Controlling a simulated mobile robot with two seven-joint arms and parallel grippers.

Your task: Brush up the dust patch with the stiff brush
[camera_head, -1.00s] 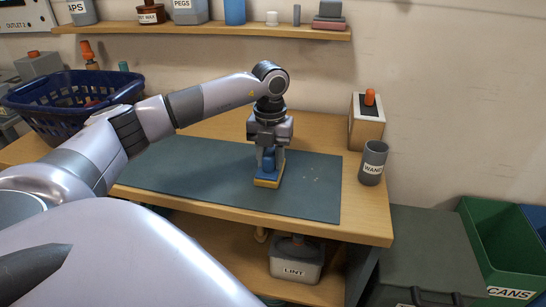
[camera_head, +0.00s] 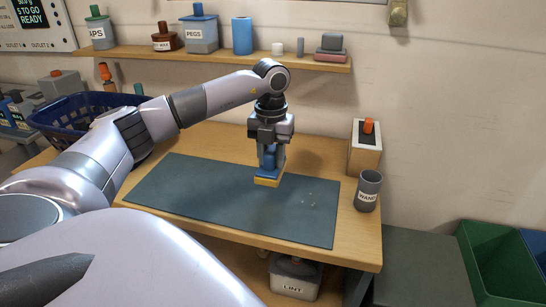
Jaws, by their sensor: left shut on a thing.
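My left gripper (camera_head: 271,142) points down over the work mat and is shut on the stiff brush (camera_head: 268,179), which has a blue body and a yellow bottom. The gripper hides the brush's upper part. The brush is over the middle of the dark green-grey mat (camera_head: 215,205); I cannot tell whether it touches it. The dust patch (camera_head: 309,200), a few small pale specks, lies on the mat to the right of and nearer than the brush. My right gripper is not in view.
A grey WAND cup (camera_head: 368,191) and a box with an orange knob (camera_head: 365,151) stand right of the mat. A blue basket (camera_head: 75,128) is at the left. A shelf (camera_head: 190,62) with containers runs behind. A LINT bin (camera_head: 294,278) is below.

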